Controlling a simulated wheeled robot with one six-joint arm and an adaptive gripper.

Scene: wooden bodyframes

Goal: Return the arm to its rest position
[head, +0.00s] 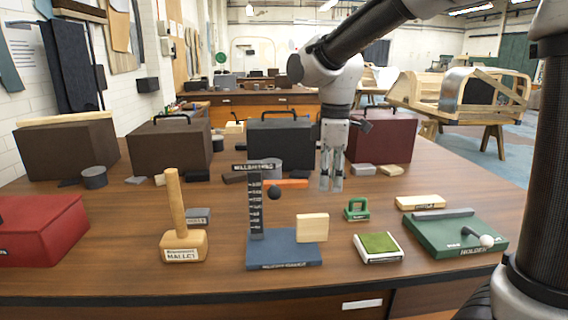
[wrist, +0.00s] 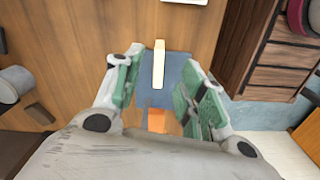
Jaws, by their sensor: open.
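My gripper (head: 331,186) hangs from my raised arm above the middle of the wooden table (head: 120,225), fingers pointing down. Nothing is between its fingers. In the wrist view its two green-padded fingers (wrist: 158,80) stand apart on either side of a blue base (wrist: 178,70) with a pale wood block (wrist: 159,62). An orange piece (wrist: 157,120) shows nearer the palm. In the head view the blue base (head: 284,262) carries a dark upright scale and the wood block (head: 312,228), nearer the camera than my gripper.
A wooden mallet (head: 183,245), red box (head: 40,232), green-topped block (head: 379,247), small green item (head: 357,209) and green holder (head: 425,240) stand along the front. Dark cases (head: 280,142) and a maroon case (head: 383,137) line the back. Space above the table is mostly free.

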